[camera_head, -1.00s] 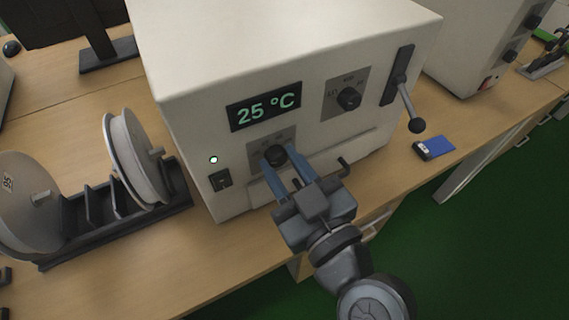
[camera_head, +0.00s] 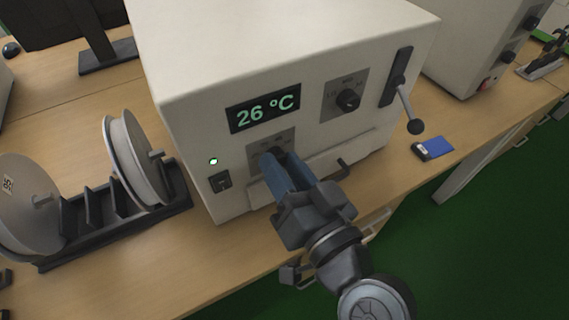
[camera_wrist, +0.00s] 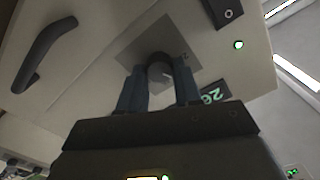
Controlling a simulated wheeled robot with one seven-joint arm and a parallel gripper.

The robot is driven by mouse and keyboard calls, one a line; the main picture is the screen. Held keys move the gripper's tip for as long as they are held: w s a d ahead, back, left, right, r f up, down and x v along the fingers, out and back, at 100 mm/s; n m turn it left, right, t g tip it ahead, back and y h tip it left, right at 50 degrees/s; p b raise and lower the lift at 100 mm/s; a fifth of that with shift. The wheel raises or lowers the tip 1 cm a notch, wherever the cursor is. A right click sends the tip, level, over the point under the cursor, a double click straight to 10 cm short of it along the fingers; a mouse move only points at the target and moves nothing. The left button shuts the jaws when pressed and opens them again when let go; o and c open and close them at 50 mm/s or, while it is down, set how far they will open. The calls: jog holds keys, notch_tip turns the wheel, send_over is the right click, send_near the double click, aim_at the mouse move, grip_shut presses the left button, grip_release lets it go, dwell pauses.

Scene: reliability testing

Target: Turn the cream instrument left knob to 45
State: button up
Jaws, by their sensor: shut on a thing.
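The cream instrument (camera_head: 190,125) stands on the bench, its display (camera_head: 264,108) reading 26 °C. Its left knob (camera_wrist: 160,68) is black and round on a grey plate (camera_wrist: 185,38), low on the front face. My gripper (camera_head: 275,163) is shut on this knob, one blue finger on each side; the fingers also show in the wrist view (camera_wrist: 160,85). In the head view the fingers hide most of the knob. The right knob (camera_head: 348,100) sits higher, right of the display, on its own grey plate.
A handle (camera_head: 343,166) sticks out low on the front. A spool rack (camera_head: 100,215) stands at left. A blue item (camera_head: 437,147) lies on the bench at right.

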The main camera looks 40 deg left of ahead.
jog(key=m+p, duration=0.1)
jog(key=m, duration=0.4)
jog(key=shift+m+p, duration=0.3)
jog(key=shift+p, duration=0.1)
jog(key=shift+w+m+p, duration=0.1)
jog(key=shift+m+p, duration=0.8)
jog(key=shift+m, duration=1.3)
jog(key=shift+f, duration=0.1)
jog(key=o, duration=1)
jog(key=shift+o, duration=0.2)
jog(key=shift+d, duration=0.1)
jog(key=b+v, duration=0.1)
jog(key=v, duration=0.6)
jog(key=shift+d, duration=0.3)
